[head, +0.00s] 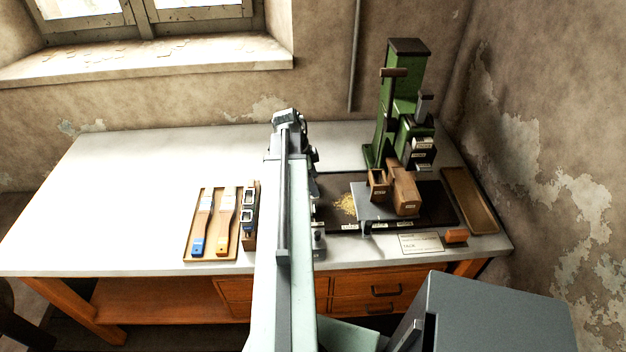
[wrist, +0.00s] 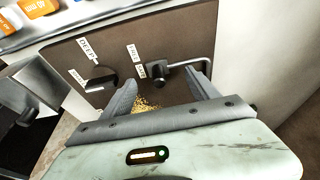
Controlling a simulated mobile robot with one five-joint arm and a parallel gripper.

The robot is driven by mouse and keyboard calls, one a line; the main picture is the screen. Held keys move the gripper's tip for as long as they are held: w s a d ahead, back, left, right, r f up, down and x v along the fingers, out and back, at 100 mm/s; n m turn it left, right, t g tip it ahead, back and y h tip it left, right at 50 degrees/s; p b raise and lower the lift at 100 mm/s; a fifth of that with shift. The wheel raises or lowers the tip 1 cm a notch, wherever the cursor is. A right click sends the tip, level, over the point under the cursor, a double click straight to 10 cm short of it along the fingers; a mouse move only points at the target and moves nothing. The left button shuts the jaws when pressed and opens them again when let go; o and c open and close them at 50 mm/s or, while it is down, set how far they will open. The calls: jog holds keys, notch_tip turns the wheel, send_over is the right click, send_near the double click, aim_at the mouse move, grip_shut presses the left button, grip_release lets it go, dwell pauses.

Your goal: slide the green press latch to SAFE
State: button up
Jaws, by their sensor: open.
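The green press (head: 402,92) stands at the back right of the bench in the head view. In the wrist view, a dark latch knob (wrist: 159,69) with a bent grey rod (wrist: 207,63) sits on the brown base plate (wrist: 70,55). Small FREE (wrist: 133,53) and SAFE (wrist: 141,71) labels stand just left of the knob; I cannot tell which one it is set to. My gripper (wrist: 163,83) is open, its fingers either side of the knob in the picture; contact is not clear. My arm hides this spot in the head view.
Sawdust (head: 345,203) lies on the base. A wooden block (head: 404,190), an empty brown tray (head: 470,200) and an orange block (head: 456,236) are at right. Brushes lie on a board (head: 190,225) at left. The bench's far left is clear.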

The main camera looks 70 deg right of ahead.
notch_tip(320, 180, up, 7)
jog(key=p, duration=0.6)
jog(key=shift+r, duration=0.15)
jog(key=shift+f, duration=0.2)
